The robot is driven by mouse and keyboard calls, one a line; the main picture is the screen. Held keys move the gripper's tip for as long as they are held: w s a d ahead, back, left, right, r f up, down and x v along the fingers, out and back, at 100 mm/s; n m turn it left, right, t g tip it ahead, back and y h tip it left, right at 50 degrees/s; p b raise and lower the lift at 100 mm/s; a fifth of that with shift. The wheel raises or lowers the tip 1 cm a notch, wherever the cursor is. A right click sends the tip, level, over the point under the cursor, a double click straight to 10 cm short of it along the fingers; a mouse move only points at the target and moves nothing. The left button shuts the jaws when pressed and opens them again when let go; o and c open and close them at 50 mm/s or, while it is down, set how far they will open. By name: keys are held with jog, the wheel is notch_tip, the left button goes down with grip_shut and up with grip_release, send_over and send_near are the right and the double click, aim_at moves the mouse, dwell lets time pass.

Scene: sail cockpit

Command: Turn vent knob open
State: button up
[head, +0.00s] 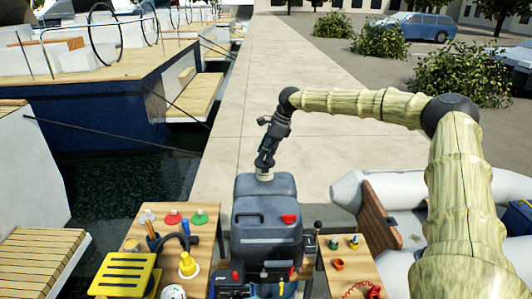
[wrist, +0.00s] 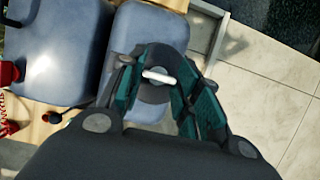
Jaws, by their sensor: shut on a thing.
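The vent knob (wrist: 158,76) is a dark round disc with a pale bar across it, seen between my fingers in the wrist view. In the head view a small pale part of it (head: 264,176) shows under my fingertips, on top of the rear blue-grey tank (head: 250,184). My gripper (head: 265,168) points down and is shut on the knob, with a finger on each side. The fingers hide the knob's sides. I cannot tell how far the knob is turned.
A front blue-grey canister (head: 267,239) with a red cap (head: 290,217) stands close before the tank. An inflatable boat (head: 390,188) lies at right. Bare paving (head: 240,110) lies behind.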

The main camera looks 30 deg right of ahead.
jog(key=shift+d, duration=0.1)
jog(key=o, duration=1)
jog(key=shift+d, duration=0.1)
jog(key=shift+r, duration=0.3)
jog(key=v, duration=1.1)
jog(key=shift+s+d, duration=0.1)
jog(key=shift+d, duration=0.1)
